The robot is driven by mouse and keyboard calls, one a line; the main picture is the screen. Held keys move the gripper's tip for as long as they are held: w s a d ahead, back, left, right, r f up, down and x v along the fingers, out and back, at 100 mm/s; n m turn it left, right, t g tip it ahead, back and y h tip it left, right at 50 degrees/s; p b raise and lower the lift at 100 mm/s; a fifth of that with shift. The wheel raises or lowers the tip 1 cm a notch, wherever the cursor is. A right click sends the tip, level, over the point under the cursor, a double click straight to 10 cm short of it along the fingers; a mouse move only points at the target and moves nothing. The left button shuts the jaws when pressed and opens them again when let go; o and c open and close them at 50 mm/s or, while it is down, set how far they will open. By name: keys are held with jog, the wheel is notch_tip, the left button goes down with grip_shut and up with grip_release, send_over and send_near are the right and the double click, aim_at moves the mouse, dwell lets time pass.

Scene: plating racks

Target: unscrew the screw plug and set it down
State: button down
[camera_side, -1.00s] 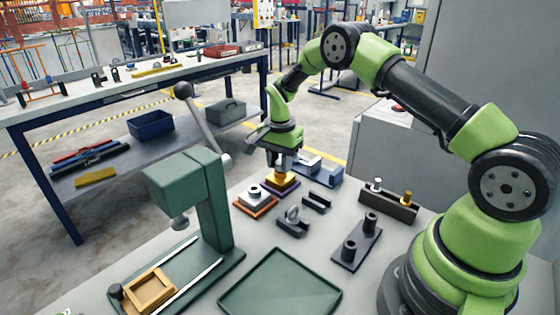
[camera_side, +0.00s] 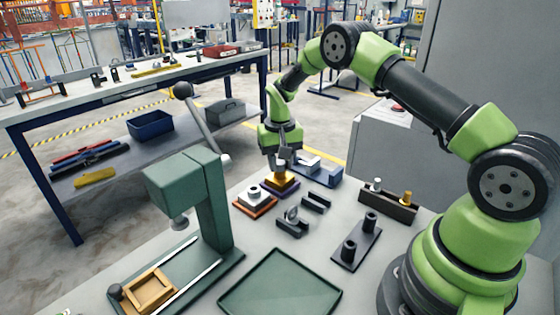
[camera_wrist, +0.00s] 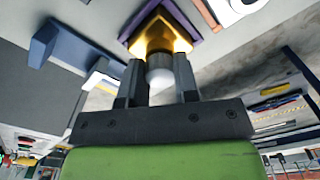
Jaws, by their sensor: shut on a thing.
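The screw plug (camera_wrist: 160,76) is a pale, round-ended cylinder between my gripper's fingers in the wrist view. Behind it is a gold block (camera_wrist: 157,38) on a purple base (camera_wrist: 190,10). In the side view the gold block (camera_side: 282,181) stands at the back of the grey table, straight under my gripper (camera_side: 283,166). My gripper, also in the wrist view (camera_wrist: 159,70), points down and is shut on the plug. The plug is close against the gold block; I cannot tell how deep its thread sits. In the side view the fingers mostly hide the plug.
An orange-based block (camera_side: 255,200) stands close left, a blue fixture (camera_side: 322,172) close right. Small dark brackets (camera_side: 293,224), a two-post plate (camera_side: 355,243) and a plug rack (camera_side: 388,203) stand nearer. A green tray (camera_side: 281,287) lies empty in front; a green press (camera_side: 215,205) stands left.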

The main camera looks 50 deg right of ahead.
aim_at(280, 162)
jog(key=n, duration=0.3)
jog(key=shift+n, duration=0.3)
jog(key=n, duration=0.4)
jog(key=c, duration=1.5)
grip_release()
jog(key=shift+n, duration=0.5)
grip_shut()
jog(key=shift+d+r+n, duration=0.1)
jog(key=shift+r+n, duration=0.05)
jog(key=shift+n, duration=0.7)
jog(key=shift+r+n, duration=0.15)
jog(key=shift+n, duration=0.7)
jog(key=shift+r, duration=0.1)
jog(key=shift+r, duration=1.1)
